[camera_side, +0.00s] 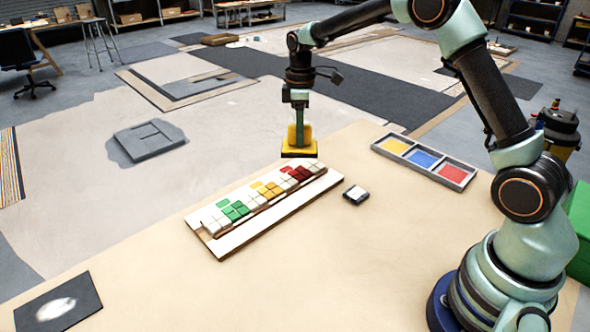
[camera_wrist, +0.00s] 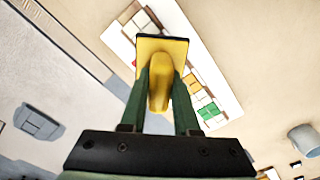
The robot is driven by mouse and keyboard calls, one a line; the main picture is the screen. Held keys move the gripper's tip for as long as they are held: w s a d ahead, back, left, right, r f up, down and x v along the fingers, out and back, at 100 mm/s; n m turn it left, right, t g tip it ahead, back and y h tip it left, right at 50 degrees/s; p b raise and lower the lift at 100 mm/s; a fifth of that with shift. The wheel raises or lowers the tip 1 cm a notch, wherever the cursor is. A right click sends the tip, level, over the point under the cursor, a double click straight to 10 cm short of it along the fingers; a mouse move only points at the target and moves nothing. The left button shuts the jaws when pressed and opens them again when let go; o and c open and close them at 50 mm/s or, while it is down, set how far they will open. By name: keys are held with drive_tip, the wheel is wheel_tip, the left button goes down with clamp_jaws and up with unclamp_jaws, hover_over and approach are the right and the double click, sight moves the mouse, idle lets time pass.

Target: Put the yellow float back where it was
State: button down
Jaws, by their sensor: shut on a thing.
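The yellow float (camera_side: 299,148) is a yellow block with a handle on a dark-edged base plate. My gripper (camera_side: 299,118) is shut on its handle and holds it in the air, near the far end of the tile panel in the side view. In the wrist view the float (camera_wrist: 160,75) sits between my two green fingers, and my gripper (camera_wrist: 160,95) closes on the handle from both sides. The float's underside is hidden. A dark square mat (camera_side: 58,302) with a pale smear lies at the table's front left, empty of any tool.
The tile panel (camera_side: 235,243), with white, green, yellow and red tiles, lies mid-table. A small black-and-white block (camera_side: 356,194) lies to its right. A grey tray (camera_side: 458,178) with yellow, blue and red compartments stands at the back right. The front of the table is clear.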

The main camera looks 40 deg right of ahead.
drive_tip(key=s+a+r+n, duration=0.3)
drive_tip(key=s+a, duration=0.2)
drive_tip(key=a, duration=0.4)
drive_tip(key=s+a+r+n, duration=0.3)
drive_tip(key=s+a, duration=0.1)
drive_tip(key=a, duration=0.4)
drive_tip(key=s+a+r+n, duration=0.3)
drive_tip(key=s+a, duration=0.2)
drive_tip(key=a, duration=0.4)
wheel_tip(320, 180, down, 19)
drive_tip(key=shift+f, duration=0.15)
drive_tip(key=shift+f, duration=0.2)
drive_tip(key=c, duration=0.6)
unclamp_jaws()
drive_tip(key=shift+c, duration=0.2)
drive_tip(key=shift+r, duration=0.1)
